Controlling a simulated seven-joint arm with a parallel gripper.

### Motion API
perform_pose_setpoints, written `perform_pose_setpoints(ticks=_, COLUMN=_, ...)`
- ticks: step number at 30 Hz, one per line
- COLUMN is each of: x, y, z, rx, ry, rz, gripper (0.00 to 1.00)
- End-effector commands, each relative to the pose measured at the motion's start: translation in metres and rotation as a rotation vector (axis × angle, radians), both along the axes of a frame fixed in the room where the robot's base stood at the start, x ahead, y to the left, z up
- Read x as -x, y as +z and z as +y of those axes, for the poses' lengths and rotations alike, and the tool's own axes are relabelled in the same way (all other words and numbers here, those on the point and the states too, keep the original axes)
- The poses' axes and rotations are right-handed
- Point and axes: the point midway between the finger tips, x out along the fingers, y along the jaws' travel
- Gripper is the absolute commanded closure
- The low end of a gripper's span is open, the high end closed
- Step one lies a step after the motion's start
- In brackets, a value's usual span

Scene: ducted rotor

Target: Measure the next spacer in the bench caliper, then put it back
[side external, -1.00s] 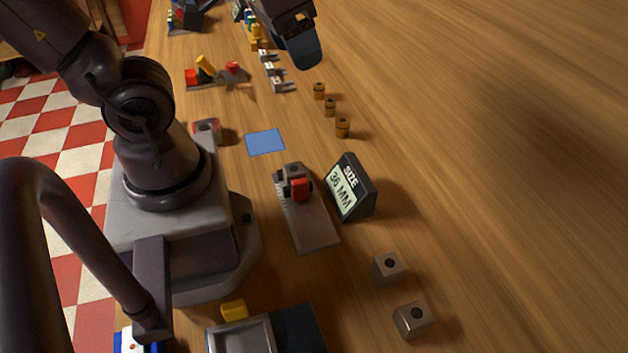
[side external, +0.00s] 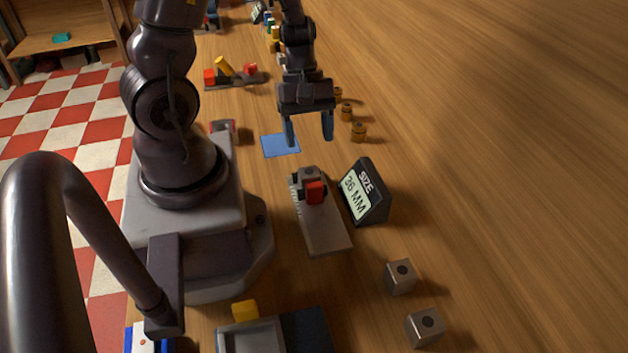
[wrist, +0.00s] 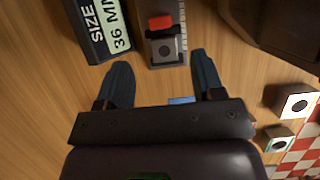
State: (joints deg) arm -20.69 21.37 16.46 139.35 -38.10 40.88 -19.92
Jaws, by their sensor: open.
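The bench caliper (side external: 325,236) lies on the bench with a red jaw piece (side external: 315,192). A grey block with a dark hole, apparently a spacer (wrist: 166,48), sits at the caliper's jaws beside the red piece. The size display (side external: 364,192) beside it reads 36 MM. Two grey cube spacers with dark holes stand on the bench, one (side external: 400,278) behind the other (side external: 425,328). My gripper (side external: 309,134) is open and empty, fingers down, above and beyond the caliper near the blue square. In the wrist view the caliper's block lies just ahead, between the fingertip directions.
A blue square (side external: 281,145) lies flat on the bench. Several small orange-brown pieces (side external: 358,132) stand to its right. A grey tray (side external: 252,338) and a yellow block (side external: 245,310) are at the front. The bench right of the display is clear.

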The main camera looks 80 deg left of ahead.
Motion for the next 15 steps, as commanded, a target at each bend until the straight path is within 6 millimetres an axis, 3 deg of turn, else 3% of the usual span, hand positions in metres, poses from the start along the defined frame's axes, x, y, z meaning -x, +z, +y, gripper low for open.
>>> perform_pose_setpoints(ticks=6, x=0.002, y=-0.045, z=-0.019, rx=0.005, ry=-0.001, rz=0.008, gripper=0.38)
perform_pose_setpoints(ticks=15, x=0.001, y=-0.083, z=-0.035, rx=0.002, ry=-0.003, rz=0.001, gripper=0.38)
